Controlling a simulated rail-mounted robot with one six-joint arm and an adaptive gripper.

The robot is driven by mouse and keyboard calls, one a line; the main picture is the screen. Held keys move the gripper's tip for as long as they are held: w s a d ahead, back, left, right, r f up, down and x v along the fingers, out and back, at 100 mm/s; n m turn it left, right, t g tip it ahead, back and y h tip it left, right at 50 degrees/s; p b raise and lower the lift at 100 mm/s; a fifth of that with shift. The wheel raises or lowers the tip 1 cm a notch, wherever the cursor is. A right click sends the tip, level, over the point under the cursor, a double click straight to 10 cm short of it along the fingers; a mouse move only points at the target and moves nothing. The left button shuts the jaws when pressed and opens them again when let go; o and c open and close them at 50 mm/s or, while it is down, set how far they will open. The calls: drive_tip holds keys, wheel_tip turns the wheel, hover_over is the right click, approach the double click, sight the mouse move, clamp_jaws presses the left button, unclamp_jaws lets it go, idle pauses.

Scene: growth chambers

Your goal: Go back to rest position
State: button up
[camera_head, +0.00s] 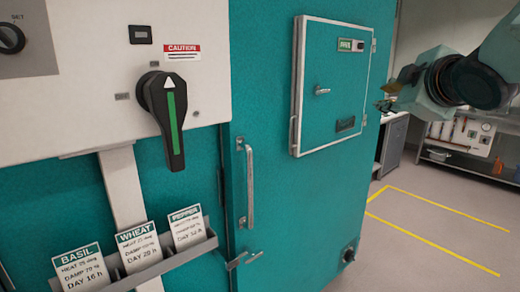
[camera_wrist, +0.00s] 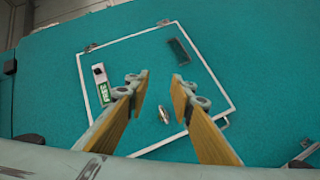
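My gripper (camera_wrist: 159,84) is open and empty, with its two tan-padded fingers apart in the wrist view. In the head view my gripper (camera_head: 385,97) is at the upper right, partly hidden by my wrist. The fingers point towards a shut small hatch (camera_head: 333,105) in the teal chamber wall. The hatch also shows in the wrist view (camera_wrist: 140,50), rotated, with its small handle (camera_wrist: 164,115) between the fingers. The fingers appear clear of it.
A control panel (camera_head: 100,50) with a black lever (camera_head: 166,115) is at left, above a rack (camera_head: 165,262) of BASIL, WHEAT and PEPPER cards. The chamber door has a long vertical handle (camera_head: 249,185). A shelf (camera_head: 470,160) stands behind. Floor marked by yellow lines (camera_head: 430,252) is clear.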

drive_tip(key=s+a+f+m+g, duration=0.3)
drive_tip(key=s+f, duration=0.4)
drive_tip(key=s, duration=0.8)
drive_tip(key=s+a+f+m+g, duration=0.4)
drive_tip(key=s+a+f+m, duration=0.1)
drive_tip(key=s, duration=1)
drive_tip(key=s+a+f+m+g, duration=0.4)
drive_tip(key=s+f, duration=0.4)
drive_tip(key=s, duration=0.6)
drive_tip(key=shift+s+a+f+m, duration=0.3)
drive_tip(key=shift+s+a, duration=0.1)
drive_tip(key=shift+w, duration=0.15)
